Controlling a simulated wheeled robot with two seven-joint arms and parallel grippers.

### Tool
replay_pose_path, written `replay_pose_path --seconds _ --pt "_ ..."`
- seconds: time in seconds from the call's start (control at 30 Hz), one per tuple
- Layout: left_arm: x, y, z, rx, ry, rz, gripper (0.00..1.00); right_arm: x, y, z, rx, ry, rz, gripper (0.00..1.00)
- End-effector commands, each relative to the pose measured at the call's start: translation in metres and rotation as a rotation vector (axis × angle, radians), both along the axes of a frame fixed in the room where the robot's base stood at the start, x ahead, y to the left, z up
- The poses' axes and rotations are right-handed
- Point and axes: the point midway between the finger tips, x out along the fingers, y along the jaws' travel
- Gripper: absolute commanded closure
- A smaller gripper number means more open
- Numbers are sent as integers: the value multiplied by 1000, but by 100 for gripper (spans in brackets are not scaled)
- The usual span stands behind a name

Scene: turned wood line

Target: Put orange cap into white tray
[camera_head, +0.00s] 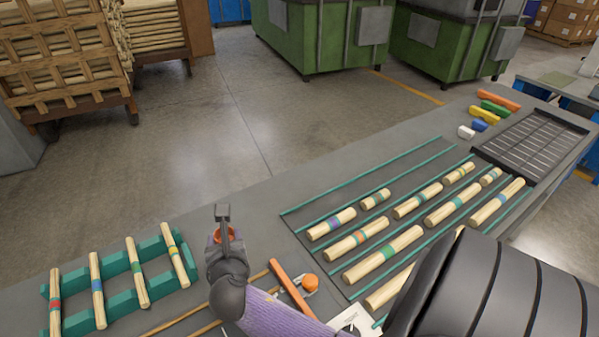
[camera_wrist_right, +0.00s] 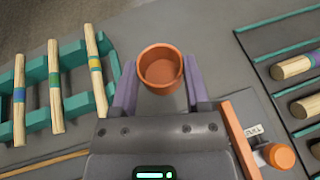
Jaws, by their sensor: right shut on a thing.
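The orange cap (camera_wrist_right: 161,68) is a round, hollow cup with its open side facing the wrist camera. My right gripper (camera_wrist_right: 160,84) has its two purple fingers on either side of it and is shut on it. In the head view the orange cap (camera_head: 217,237) shows only partly behind my right gripper (camera_head: 224,230), over the grey bench between the green rack and the striped-rod area. I cannot tell its height above the bench. No white tray can be made out in either view. My left gripper is not in view.
A green rack (camera_head: 112,290) holds several banded wooden rods at left. An orange bar (camera_head: 291,290) and a round orange knob (camera_head: 310,282) lie close right of my gripper. Banded rods lie between green strips (camera_head: 370,179). A dark slatted tray (camera_head: 541,135) stands at far right.

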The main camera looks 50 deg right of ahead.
Motion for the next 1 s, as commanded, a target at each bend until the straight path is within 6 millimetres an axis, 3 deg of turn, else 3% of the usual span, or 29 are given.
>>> replay_pose_path --seconds 0.2,0.5,0.83,0.87,1.0 --pt "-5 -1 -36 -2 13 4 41 -1 0 -57 1 5 1 95" --pt "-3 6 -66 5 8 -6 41 -1 1 -104 0 4 3 95" --pt "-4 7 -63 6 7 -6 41 -1 0 -103 0 2 3 95" --pt "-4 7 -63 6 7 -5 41 -1 0 -103 0 1 3 36" --pt "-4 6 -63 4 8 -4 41 -1 0 -102 0 1 3 7"
